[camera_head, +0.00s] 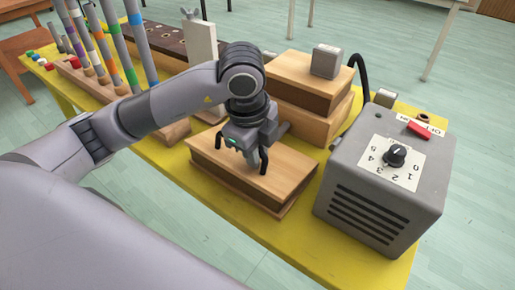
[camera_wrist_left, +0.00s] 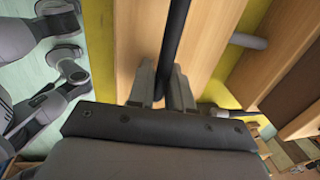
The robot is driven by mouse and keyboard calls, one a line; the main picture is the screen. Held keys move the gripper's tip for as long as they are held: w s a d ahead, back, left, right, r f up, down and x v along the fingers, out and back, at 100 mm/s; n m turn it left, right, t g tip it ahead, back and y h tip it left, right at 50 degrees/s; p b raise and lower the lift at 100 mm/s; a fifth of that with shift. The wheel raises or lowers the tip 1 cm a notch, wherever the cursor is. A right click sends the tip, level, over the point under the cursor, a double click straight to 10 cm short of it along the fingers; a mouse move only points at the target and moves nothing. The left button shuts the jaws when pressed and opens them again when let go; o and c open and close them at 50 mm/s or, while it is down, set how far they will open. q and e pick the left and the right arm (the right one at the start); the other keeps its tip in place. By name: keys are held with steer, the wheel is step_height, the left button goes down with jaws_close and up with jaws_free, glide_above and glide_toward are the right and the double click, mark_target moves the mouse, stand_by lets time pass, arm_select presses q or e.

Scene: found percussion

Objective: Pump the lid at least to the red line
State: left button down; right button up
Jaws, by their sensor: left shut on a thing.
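A wooden box or bellows with a pale flat lid (camera_head: 222,165) lies on the yellow table. Dark brown shows along its side under the lid. A black handle (camera_head: 264,162) stands on the lid. My left gripper (camera_head: 241,148) is above the lid, shut on the handle. In the left wrist view my left gripper (camera_wrist_left: 162,88) has its two fingers on either side of the black handle (camera_wrist_left: 173,40), with the pale lid (camera_wrist_left: 205,45) behind it. I cannot make out a red line. My right gripper is not in view.
A grey box with a numbered dial (camera_head: 396,155) and red switch (camera_head: 419,130) stands close on the right. A wooden stack (camera_head: 308,125) with a grey block (camera_head: 326,61) is behind. Upright coloured-banded tubes (camera_head: 117,45) stand at left. The yellow table (camera_head: 265,235) is bare in front.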

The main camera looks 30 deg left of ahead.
mark_target(252, 169)
arm_select(q)
steer(key=shift+s+f, duration=0.5)
steer(key=shift+f, duration=0.15)
steer(key=shift+b, duration=0.3)
steer(key=shift+s+a+f+b, duration=0.1)
steer(key=shift+s+f+b, duration=0.3)
steer(key=shift+f+b, duration=0.35)
steer(key=shift+w+r+p, duration=0.4)
steer(key=shift+r+p, duration=0.4)
steer(key=shift+r, duration=0.05)
steer(key=shift+w+r, duration=0.15)
steer(key=shift+w, duration=0.05)
